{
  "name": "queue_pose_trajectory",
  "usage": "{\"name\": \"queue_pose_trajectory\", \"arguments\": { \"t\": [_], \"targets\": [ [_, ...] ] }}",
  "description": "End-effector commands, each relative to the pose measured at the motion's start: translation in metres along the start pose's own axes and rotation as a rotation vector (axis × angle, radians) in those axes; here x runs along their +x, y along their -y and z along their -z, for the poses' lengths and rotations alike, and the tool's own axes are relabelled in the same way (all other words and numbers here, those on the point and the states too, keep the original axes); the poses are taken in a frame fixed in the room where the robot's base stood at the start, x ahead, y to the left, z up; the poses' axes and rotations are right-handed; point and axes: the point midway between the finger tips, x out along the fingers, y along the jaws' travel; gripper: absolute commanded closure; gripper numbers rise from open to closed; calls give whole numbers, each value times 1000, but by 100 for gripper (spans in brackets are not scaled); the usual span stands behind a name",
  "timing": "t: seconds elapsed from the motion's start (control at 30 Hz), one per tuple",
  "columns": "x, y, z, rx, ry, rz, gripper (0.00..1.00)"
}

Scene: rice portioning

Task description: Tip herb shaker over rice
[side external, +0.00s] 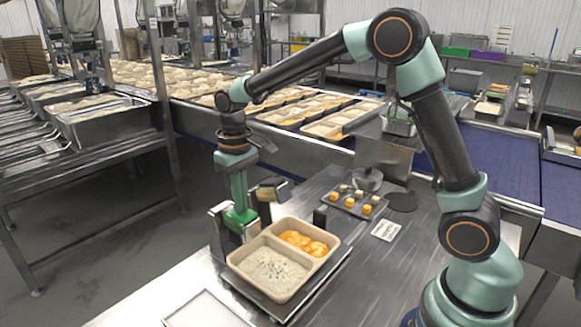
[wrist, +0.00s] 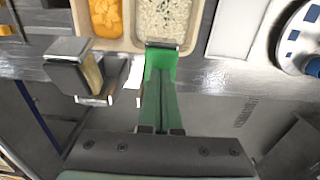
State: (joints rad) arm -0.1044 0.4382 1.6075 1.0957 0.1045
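My gripper (side external: 240,212) points down at the left edge of a beige two-compartment tray. It is shut on a bright green herb shaker, which also shows in the wrist view (wrist: 160,58) with a silvery end towards the tray. How far the shaker is tilted is hard to tell. The tray (side external: 330,238) holds white rice (side external: 265,268) in the larger, near compartment, with dark herb specks scattered on it. Orange pieces (side external: 303,242) fill the smaller compartment. The rice shows at the top of the wrist view (wrist: 167,14), just beyond the shaker's end.
A metal-topped container with yellow contents (wrist: 90,72) stands beside my gripper. A small dark tray of cubes (side external: 353,203), a label card (side external: 386,230) and a black disc (side external: 401,201) lie farther back. A flat white-topped tray (side external: 207,310) lies at the front.

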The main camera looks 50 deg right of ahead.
Motion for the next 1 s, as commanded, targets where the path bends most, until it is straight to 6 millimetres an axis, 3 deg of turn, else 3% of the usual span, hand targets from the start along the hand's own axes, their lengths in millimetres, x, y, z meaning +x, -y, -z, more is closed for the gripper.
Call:
{"name": "queue_pose_trajectory", "arguments": {
  "t": [0.63,1.0],
  "targets": [
    [20,0,-8,0,1,0,100],
    [20,0,-8,0,1,0,100]
  ]
}}
